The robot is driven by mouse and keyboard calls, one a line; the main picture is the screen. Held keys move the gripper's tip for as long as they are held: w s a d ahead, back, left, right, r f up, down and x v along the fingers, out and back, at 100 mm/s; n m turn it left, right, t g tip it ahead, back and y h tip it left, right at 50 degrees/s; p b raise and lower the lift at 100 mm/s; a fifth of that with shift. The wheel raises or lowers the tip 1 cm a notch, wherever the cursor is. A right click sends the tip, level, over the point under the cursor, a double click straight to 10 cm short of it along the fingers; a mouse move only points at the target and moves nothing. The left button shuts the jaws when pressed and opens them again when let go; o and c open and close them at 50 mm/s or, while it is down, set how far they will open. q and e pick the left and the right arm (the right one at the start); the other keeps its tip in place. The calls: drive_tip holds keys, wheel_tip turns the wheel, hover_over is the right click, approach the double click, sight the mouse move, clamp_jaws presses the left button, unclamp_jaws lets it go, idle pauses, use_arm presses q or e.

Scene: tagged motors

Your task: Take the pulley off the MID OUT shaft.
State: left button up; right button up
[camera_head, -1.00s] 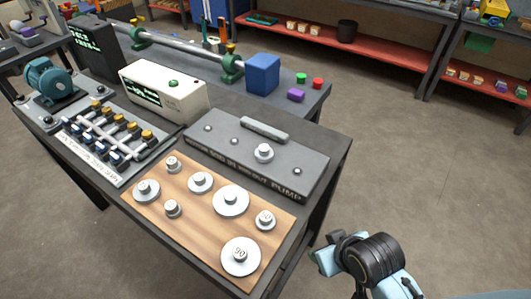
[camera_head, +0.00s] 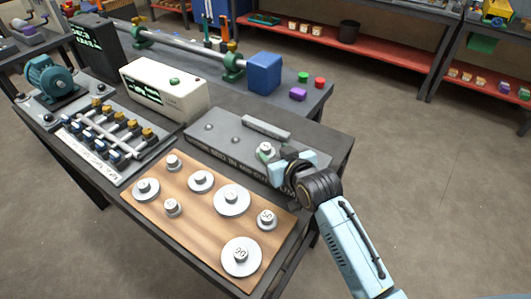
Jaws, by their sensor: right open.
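The grey shaft block (camera_head: 222,122) lies at the back right of the bench, with lettering along its front edge. A small light-grey pulley (camera_head: 266,148) sits on its third shaft from the left, which appears to be the MID OUT one. My right gripper (camera_head: 275,157) is open, its fingers close beside this pulley and partly covering it. I cannot tell whether they touch it. The lettering and the shaft at the right end are mostly hidden by the gripper. The two left shafts (camera_head: 234,141) are bare. My left gripper is not in view.
A wooden board (camera_head: 190,226) in front of the block holds several grey pulleys of different sizes, some numbered. A cream box (camera_head: 165,90), a teal motor (camera_head: 55,80) and a row of switches (camera_head: 110,130) stand to the left. A blue cube (camera_head: 264,74) is behind.

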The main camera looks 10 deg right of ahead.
sight(267, 148)
drive_tip(key=shift+b+x, duration=0.65)
drive_tip(key=shift+x, duration=2.65)
drive_tip(key=shift+s+f, duration=0.15)
drive_tip(key=c, duration=1.1)
